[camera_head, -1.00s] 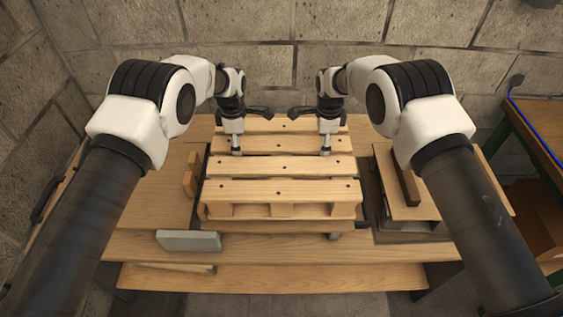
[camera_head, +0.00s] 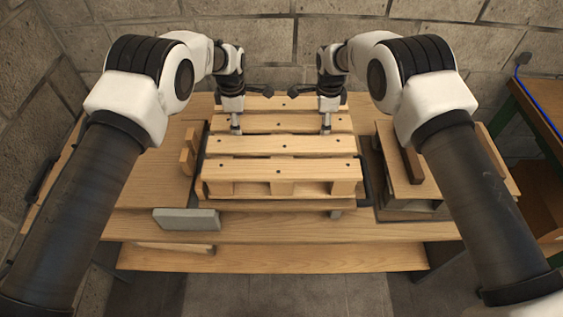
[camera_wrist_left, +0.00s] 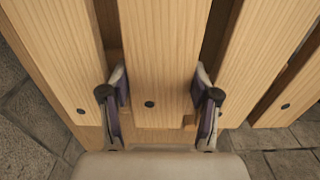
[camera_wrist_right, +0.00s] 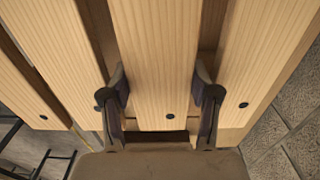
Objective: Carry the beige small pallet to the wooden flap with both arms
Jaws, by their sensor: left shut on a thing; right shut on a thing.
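The beige small pallet (camera_head: 270,145) lies level in the middle of the head view, over the workbench. My left gripper (camera_head: 236,128) is shut on a slat toward the pallet's far left. My right gripper (camera_head: 326,128) is shut on a slat toward the far right. The left wrist view shows the left fingers (camera_wrist_left: 159,105) on both sides of one slat. The right wrist view shows the same for the right fingers (camera_wrist_right: 160,105). Whether the pallet's underside touches its support is hidden. I cannot tell which wooden board is the flap.
A flat wooden panel (camera_head: 150,170) with small upright blocks (camera_head: 188,155) lies left of the pallet. A grey block (camera_head: 186,219) stands at the front left. A wooden box with a dark bar (camera_head: 410,165) stands close on the right. A stone wall (camera_head: 260,35) is behind.

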